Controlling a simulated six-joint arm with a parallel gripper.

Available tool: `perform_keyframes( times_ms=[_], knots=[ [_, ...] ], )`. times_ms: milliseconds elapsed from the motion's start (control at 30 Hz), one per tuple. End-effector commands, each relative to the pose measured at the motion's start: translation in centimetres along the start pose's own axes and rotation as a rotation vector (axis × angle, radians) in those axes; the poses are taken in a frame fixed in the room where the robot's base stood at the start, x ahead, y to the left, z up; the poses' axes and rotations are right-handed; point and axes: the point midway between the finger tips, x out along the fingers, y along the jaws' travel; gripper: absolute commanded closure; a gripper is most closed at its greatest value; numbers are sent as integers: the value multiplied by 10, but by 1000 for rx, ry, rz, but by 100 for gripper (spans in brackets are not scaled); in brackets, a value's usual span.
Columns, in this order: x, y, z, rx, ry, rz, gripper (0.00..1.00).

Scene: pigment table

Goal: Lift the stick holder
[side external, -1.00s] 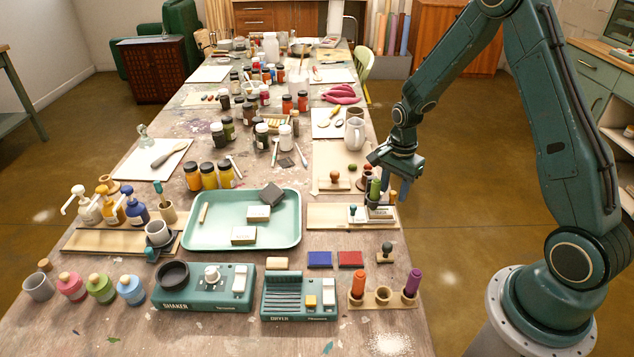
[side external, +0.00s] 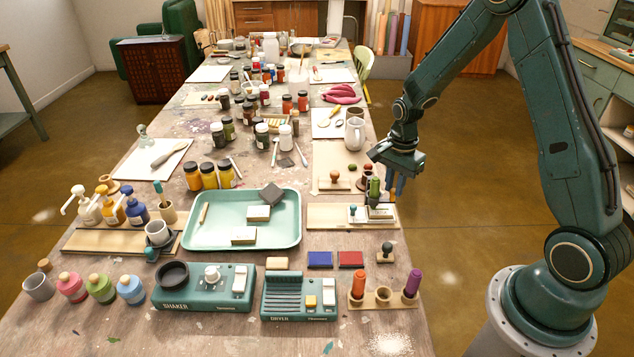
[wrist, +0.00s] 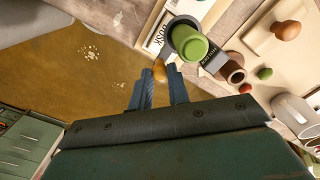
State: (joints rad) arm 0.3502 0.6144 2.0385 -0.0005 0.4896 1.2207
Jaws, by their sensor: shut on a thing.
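The stick holder (wrist: 213,60) is a dark piece with a pale-lettered label, beside and partly under a green cylinder (wrist: 190,43) in the wrist view. The green cylinder stands upright in the side view (side external: 374,187). My gripper (wrist: 158,84) has its blue fingers close together around a small orange-brown knob, which I take to be the holder's handle. In the side view my gripper (side external: 394,186) is at the table's right edge, just right of the green cylinder. Whether the holder is clear of the board beneath cannot be told.
A pale wooden board (side external: 325,216) lies under this spot, with a small teal-topped stamp (side external: 352,212) on it. A mint tray (side external: 190,238) is to the left. Open floor (side external: 470,215) lies to the right.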

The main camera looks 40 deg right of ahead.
Motion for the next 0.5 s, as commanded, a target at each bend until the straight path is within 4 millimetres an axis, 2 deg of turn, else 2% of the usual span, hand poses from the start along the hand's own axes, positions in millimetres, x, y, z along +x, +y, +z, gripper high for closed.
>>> perform_keyframes(
  times_ms=[33,100,133,500],
  knots=[
    [-3,0,0,0,1,-2,77],
    [-3,0,0,0,1,-2,63],
    [-3,0,0,0,1,-2,61],
    [-3,0,0,0,1,-2,61]
  ],
)
